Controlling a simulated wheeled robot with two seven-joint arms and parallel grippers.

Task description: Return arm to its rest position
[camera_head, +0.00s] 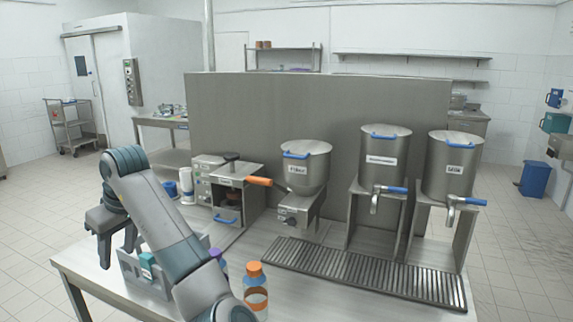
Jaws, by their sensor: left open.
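My left arm comes in from the bottom, rises over the table's left part and bends down at its upper end. My left gripper (118,256) hangs at the table's left edge, pointing down. It is open, with nothing seen between its fingers. Just right of it is a grey caddy (131,270) with a teal item (148,261) in it, partly hidden by my arm. My right gripper is not in view.
A bottle with an orange cap (255,283) stands at the table's front, right of my arm. Behind are a machine (228,190) and several steel dispensers (305,168) with a drip grate (365,272). Bare table (330,302) lies in front of the grate.

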